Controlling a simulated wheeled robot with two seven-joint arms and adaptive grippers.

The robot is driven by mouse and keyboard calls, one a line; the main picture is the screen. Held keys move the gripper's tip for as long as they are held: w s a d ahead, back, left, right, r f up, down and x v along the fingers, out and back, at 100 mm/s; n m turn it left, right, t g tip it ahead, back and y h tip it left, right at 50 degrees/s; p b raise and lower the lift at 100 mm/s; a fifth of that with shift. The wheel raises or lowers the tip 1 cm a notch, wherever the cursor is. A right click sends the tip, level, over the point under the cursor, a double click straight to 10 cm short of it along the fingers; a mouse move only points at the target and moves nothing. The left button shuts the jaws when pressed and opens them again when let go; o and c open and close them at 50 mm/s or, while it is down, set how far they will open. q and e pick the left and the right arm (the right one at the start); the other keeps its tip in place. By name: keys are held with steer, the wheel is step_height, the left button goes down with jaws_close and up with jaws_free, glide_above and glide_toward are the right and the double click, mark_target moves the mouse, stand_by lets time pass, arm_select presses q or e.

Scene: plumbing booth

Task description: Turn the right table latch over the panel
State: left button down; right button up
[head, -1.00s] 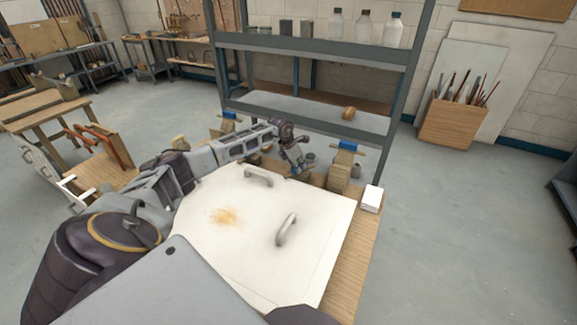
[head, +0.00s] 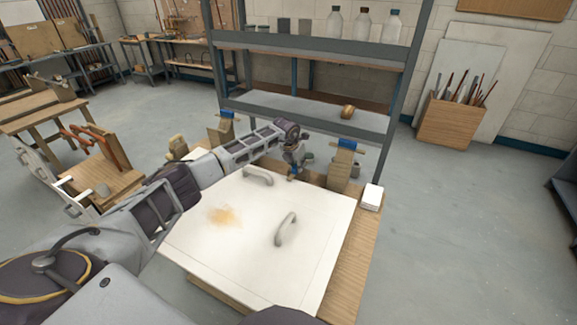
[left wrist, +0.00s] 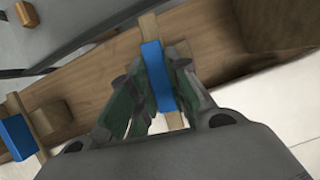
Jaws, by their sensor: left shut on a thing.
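The white panel (head: 253,237) lies flat on the wooden table, with two grey handles and a rusty stain. My left gripper (head: 293,172) is at the panel's far edge in the head view. In the left wrist view my left gripper (left wrist: 160,103) is shut on a table latch, a wooden bar with a blue sleeve (left wrist: 157,76), beside the panel's white surface (left wrist: 225,103). In the head view the hand mostly hides this latch; only a bit of blue shows. My right gripper is out of view.
Wooden posts with blue pieces, left (head: 222,130) and right (head: 342,168), stand behind the panel. A white box (head: 372,197) sits at the table's right. The metal shelf (head: 300,112) rises close behind. Clear floor (head: 460,230) lies to the right.

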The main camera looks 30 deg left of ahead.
arm_select(q)
steer(key=c, duration=1.6)
jaws_free()
steer(key=shift+c, duration=0.2)
steer(key=shift+o, duration=1.3)
steer(key=shift+v, duration=1.35)
steer(key=v, duration=0.9)
steer(key=shift+s+r, duration=0.1)
steer(key=shift+r, duration=0.05)
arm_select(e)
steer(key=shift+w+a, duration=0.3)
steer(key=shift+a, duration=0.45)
